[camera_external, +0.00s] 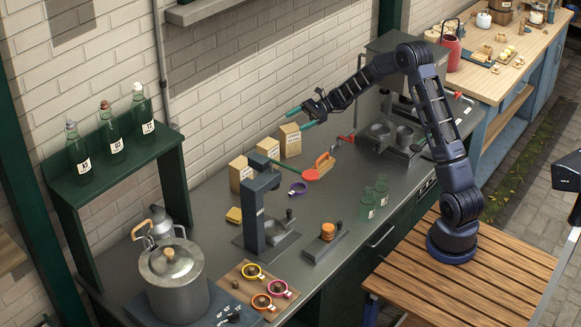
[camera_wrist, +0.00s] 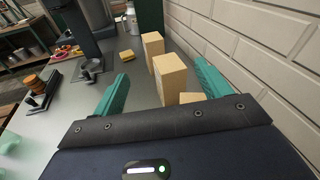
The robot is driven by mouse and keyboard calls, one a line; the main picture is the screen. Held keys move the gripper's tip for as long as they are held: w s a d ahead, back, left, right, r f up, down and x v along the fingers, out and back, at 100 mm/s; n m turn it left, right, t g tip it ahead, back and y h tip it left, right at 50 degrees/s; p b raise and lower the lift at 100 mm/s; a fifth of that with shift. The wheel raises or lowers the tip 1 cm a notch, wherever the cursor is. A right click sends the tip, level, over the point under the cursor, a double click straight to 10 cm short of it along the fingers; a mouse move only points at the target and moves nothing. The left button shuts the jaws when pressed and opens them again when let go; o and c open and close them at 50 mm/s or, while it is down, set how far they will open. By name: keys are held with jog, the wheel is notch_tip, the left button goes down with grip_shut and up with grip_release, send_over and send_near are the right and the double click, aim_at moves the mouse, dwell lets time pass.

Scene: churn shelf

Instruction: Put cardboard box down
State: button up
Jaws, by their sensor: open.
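Three tan cardboard boxes stand upright in a row on the grey counter along the brick wall. The nearest box to my gripper is the right one (camera_external: 291,142), and only its top corner (camera_wrist: 192,98) shows in the wrist view. The middle box (camera_external: 268,149) also shows in the wrist view (camera_wrist: 170,78), and so does the left box (camera_external: 239,174), seen farther off (camera_wrist: 153,47). My gripper (camera_external: 300,118) is open, its two green fingers spread just above and around the right box's top. I cannot tell whether either finger touches it.
The brick wall (camera_wrist: 265,45) runs close beside my right finger in the wrist view.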

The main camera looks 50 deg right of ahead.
jog(key=s+a+r+n+g+h, duration=0.1)
jog(key=s+a+r+n+h, duration=0.2)
jog(key=s, duration=0.5)
jog(key=s+a+r+n+g+h, duration=0.2)
jog(key=s+r+n, duration=0.25)
jog(key=s, duration=0.35)
jog(key=s+a+r+n+g+h, duration=0.1)
jog(key=s+a+r+n+h, duration=0.15)
jog(key=s+r, duration=0.4)
jog(key=s+d+n+t+h, duration=0.2)
jog(key=s+d+n+h, duration=0.1)
jog(key=s, duration=1.1)
jog(key=s+d+n+t+h, duration=0.2)
jog(key=s+n+h, duration=0.3)
jog(key=s, duration=0.9)
jog(key=shift+s+d+r+n, duration=0.15)
jog(key=shift+d+r+n, duration=0.35)
jog(key=shift+n, duration=0.3)
jog(key=shift+f, duration=0.1)
